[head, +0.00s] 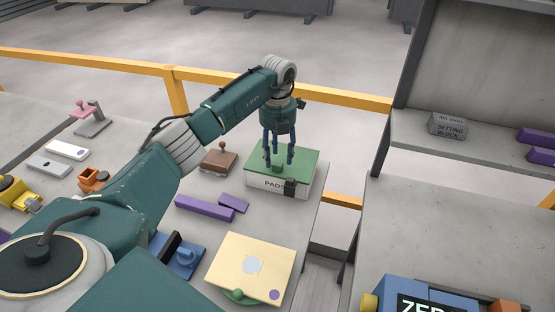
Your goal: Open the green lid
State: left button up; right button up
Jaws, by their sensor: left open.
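A white box marked "PADS" (259,183) stands near the right edge of the stone slab, with the green lid (298,160) shut on top of it. A small green knob (278,168) and a dark latch-like piece (290,187) show at its front. My left gripper (278,162) points straight down over the lid, its dark blue fingers apart around or just behind the knob. Whether the fingertips touch the lid I cannot tell. My right gripper is not in view.
A brown stamp-like piece (219,158) stands just left of the box. Purple bars (204,207) lie in front of it. A cream board (249,267) lies nearer. A yellow rail (335,97) runs behind the slab. A grey block (448,126) sits on the right shelf.

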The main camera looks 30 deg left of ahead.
aim_at(278, 163)
pick_arm(q)
jog(key=shift+f+p, duration=0.35)
jog(key=shift+f, duration=1.5)
grip_shut()
